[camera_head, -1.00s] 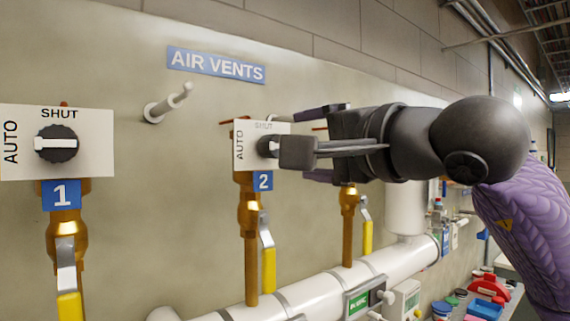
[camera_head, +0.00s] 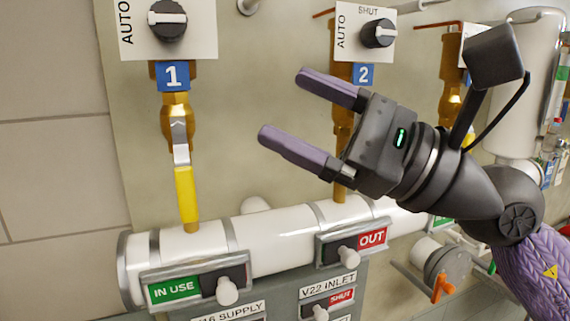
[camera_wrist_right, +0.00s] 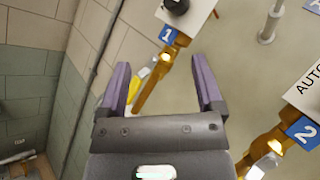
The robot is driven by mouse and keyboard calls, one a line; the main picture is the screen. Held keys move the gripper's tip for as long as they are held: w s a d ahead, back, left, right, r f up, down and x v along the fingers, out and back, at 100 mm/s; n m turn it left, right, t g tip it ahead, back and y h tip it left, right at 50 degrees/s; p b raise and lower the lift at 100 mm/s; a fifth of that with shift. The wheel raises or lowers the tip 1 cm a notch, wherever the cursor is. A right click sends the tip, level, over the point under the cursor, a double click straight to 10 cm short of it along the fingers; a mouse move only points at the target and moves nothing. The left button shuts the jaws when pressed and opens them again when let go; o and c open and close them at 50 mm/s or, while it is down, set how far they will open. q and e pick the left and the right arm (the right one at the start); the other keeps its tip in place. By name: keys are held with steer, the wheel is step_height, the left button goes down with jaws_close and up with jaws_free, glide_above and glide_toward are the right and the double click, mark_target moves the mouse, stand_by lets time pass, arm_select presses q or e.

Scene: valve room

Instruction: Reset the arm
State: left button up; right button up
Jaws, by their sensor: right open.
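My right gripper (camera_head: 296,118) is open and empty, with its two purple fingers spread and pointing up-left. It is held in front of the panel, between valve 1 and valve 2. Its fingers also show in the right wrist view (camera_wrist_right: 163,90), apart, with nothing between them but the valve 1 pipe and panel behind. The dark wrist and purple forearm come in from the right. The gripper appears apart from the knobs, and hides part of the valve 2 pipe. My left gripper is not in view.
The valve 1 knob (camera_head: 167,20) and valve 2 knob (camera_head: 378,33) sit on white plates. A yellow lever (camera_head: 186,195) hangs below valve 1. A white pipe (camera_head: 272,240) with IN USE and OUT sliders runs below. Bare wall (camera_head: 50,170) lies left.

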steer(key=w+d+f+n+t+h, duration=0.3)
steer(key=d+f+n+t+h, duration=0.5)
steer(key=n, duration=0.7)
steer(key=w+d+f+n+t+h, duration=0.35)
steer(key=f+n+t+h, duration=0.4)
steer(key=n+h, duration=0.6)
steer(key=s+d+f+m+g+h, duration=0.25)
steer(key=f+m+g, duration=0.4)
steer(key=f, duration=0.85)
steer(key=s+a+f+m+g+y+b, duration=0.25)
steer(key=s+f+m+g, duration=0.45)
steer(key=s+f+g, duration=0.9)
steer(key=s+f+t+b, duration=0.15)
steer(key=f+b, duration=0.35)
steer(key=f, duration=1)
steer(key=s+f+t+b, duration=0.1)
steer(key=s+f+b, duration=0.25)
steer(key=f, duration=1.15)
steer(key=s+d+f+b, duration=0.1)
steer(key=s+f+b, duration=0.2)
steer(key=f, duration=0.4)
steer(key=s+d+f+g+b, duration=0.1)
steer(key=s+f+b, duration=0.3)
steer(key=s+f, duration=0.2)
steer(key=s+d+f+n+b, duration=0.1)
steer(key=s+f+b, duration=0.3)
steer(key=f, duration=0.6)
steer(key=shift+s+d, duration=0.45)
